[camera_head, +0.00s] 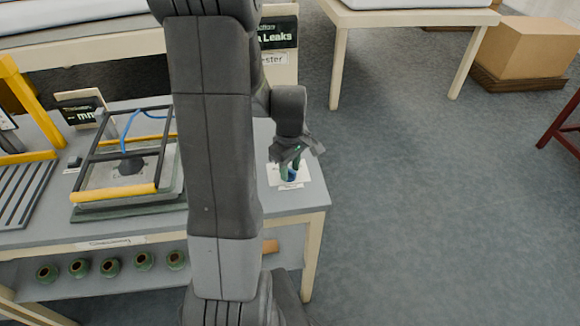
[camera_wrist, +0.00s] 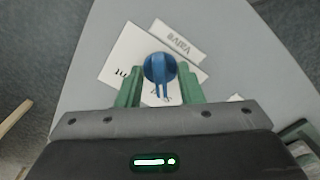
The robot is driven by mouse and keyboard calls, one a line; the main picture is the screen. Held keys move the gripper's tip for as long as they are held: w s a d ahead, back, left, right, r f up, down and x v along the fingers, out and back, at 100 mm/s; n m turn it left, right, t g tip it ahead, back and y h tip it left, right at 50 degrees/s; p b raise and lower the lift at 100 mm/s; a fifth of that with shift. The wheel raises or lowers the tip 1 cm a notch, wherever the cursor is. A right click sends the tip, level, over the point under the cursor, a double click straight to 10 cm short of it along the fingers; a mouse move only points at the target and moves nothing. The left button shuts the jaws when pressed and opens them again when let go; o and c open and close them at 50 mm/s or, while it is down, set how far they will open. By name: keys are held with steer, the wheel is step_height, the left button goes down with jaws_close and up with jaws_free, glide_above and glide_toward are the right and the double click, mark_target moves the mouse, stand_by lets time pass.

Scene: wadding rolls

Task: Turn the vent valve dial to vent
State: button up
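The valve dial is a blue round knob (camera_wrist: 160,68) with a raised grip bar, on a white plate (camera_wrist: 121,60) marked with partly hidden lettering. A label reading "Valve" (camera_wrist: 178,42) lies beside it. In the head view the blue dial (camera_head: 291,174) is partly hidden below my gripper (camera_head: 296,158), at the table's right end. In the wrist view my gripper's green fingers (camera_wrist: 160,90) stand apart, one on each side of the dial. I see a gap on both sides and cannot tell the height difference. The plate's vent mark is partly covered by the fingers.
The grey table (camera_head: 225,227) ends just right of the plate. A framed press-like device (camera_head: 130,165) with yellow bars stands to the left. Several green rings (camera_head: 110,267) lie on the lower shelf. Open floor lies to the right.

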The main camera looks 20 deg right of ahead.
jaws_close()
steer(key=m+b, duration=0.1)
steer(key=m, duration=0.6)
steer(key=shift+a+m, duration=0.15)
steer(key=shift+m, duration=0.15)
steer(key=m+b, duration=0.1)
steer(key=m, duration=0.3)
steer(key=shift+w+a+r+m, duration=0.1)
steer(key=shift+m, duration=2)
